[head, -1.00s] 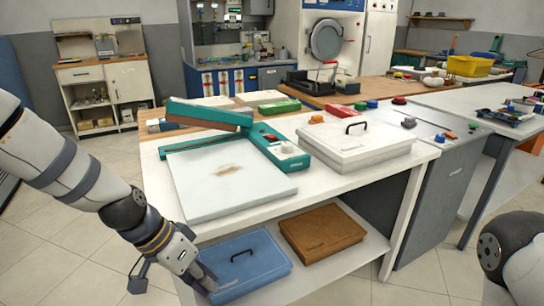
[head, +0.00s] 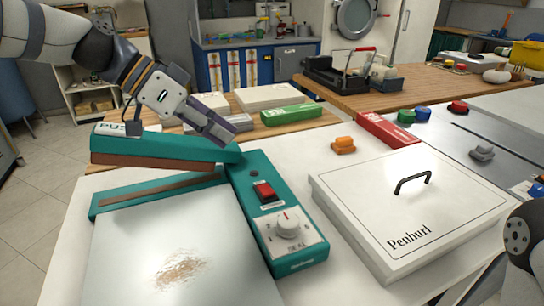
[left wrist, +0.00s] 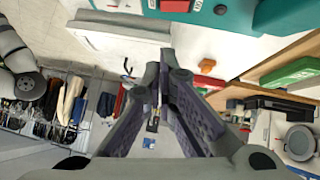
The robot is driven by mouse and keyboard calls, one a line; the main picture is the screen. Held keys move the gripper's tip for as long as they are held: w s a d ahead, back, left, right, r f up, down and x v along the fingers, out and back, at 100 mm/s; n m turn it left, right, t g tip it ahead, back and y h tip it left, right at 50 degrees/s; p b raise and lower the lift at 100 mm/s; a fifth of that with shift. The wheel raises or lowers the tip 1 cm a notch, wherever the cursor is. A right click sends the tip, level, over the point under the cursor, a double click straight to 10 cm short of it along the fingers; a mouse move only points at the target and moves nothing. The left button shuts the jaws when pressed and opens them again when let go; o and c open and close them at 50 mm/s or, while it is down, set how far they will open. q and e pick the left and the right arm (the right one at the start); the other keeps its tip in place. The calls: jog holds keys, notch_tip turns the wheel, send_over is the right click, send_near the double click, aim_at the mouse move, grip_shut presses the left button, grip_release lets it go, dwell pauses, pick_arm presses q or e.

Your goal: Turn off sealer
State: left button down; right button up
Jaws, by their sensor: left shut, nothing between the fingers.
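The teal sealer (head: 285,262) stands on the white table, with its long teal sealing arm (head: 170,147) raised over a metal plate (head: 150,260). On its control box are a red rocker switch (head: 264,191) and, nearer me, a white dial (head: 288,222). My left gripper (head: 226,134) is shut and empty, above the sealing arm, behind and left of the switch, apart from it. In the left wrist view its closed fingers (left wrist: 163,62) point at the middle, and the sealer (left wrist: 235,18) shows at the top edge. My right gripper is not in view.
A white lidded box (head: 345,215) marked "Penhurl" stands right of the sealer. An orange block (head: 343,145), a red box (head: 387,130) and a green box (head: 291,115) lie behind. Part of my right arm shows at the right edge.

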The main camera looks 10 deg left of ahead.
pick_arm(q)
jog(key=b, duration=0.1)
send_over(264, 194)
notch_tip(264, 194, down, 8)
jog(key=shift+w+a+r, duration=0.15)
jog(key=shift+r, duration=0.05)
jog(key=shift+s+f, duration=0.2)
jog(key=shift+f, duration=0.9)
jog(key=shift+s+f, duration=0.1)
jog(key=shift+f, duration=0.35)
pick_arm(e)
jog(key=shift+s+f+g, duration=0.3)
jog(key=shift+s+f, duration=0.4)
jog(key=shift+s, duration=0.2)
